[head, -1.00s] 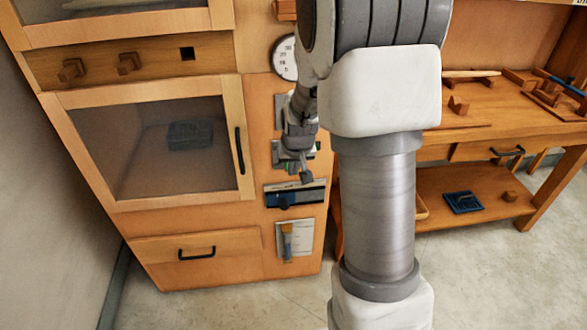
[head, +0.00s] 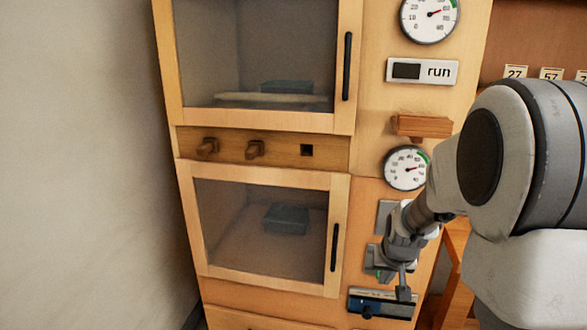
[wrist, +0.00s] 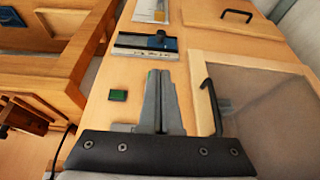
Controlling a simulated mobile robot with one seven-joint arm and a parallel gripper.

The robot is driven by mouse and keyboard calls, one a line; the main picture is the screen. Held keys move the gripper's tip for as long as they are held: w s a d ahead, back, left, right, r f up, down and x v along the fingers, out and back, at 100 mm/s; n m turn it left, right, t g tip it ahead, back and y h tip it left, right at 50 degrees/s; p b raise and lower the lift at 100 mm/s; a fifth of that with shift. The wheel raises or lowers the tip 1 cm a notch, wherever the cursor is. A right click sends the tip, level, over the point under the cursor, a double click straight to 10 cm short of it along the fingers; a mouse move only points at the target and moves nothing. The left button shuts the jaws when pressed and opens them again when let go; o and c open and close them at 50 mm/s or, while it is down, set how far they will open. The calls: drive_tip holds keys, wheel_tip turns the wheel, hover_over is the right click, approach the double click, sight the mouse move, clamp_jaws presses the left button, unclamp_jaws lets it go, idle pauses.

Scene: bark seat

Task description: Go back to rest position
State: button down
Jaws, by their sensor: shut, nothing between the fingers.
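My gripper (head: 403,287) hangs in front of the right-hand panel of the wooden cabinet (head: 361,190), beside the lower glass door. In the wrist view my gripper (wrist: 161,76) is shut, its two fingers together with nothing between them. The fingers point along the panel toward a blue-and-grey slider plate (wrist: 146,45). I cannot tell whether the fingertips touch the panel. In the head view my arm crosses the right side and hides part of the bench behind it.
The lower glass door (head: 261,225) and upper glass door (head: 262,50) look closed, with dark blocks behind the glass. A gauge (head: 404,168), a wooden handle (head: 421,126) and a "run" sign (head: 422,71) are on the panel. A bare wall (head: 80,170) is at left.

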drive_tip(key=s+a+r+n, duration=0.1)
drive_tip(key=s+a+r, duration=0.5)
drive_tip(key=s+r, duration=0.4)
drive_tip(key=s+a+r+n+t+y, duration=0.1)
drive_tip(key=s+a+r, duration=0.15)
drive_tip(key=s, duration=0.45)
drive_tip(key=s+a+r+n, duration=0.1)
drive_tip(key=s+a+r, duration=0.15)
drive_tip(key=s, duration=0.45)
wheel_tip(320, 180, up, 14)
drive_tip(key=p, duration=1.4)
drive_tip(key=shift+w+d+r, duration=0.15)
drive_tip(key=shift+w+r, duration=0.05)
drive_tip(key=shift+r, duration=0.05)
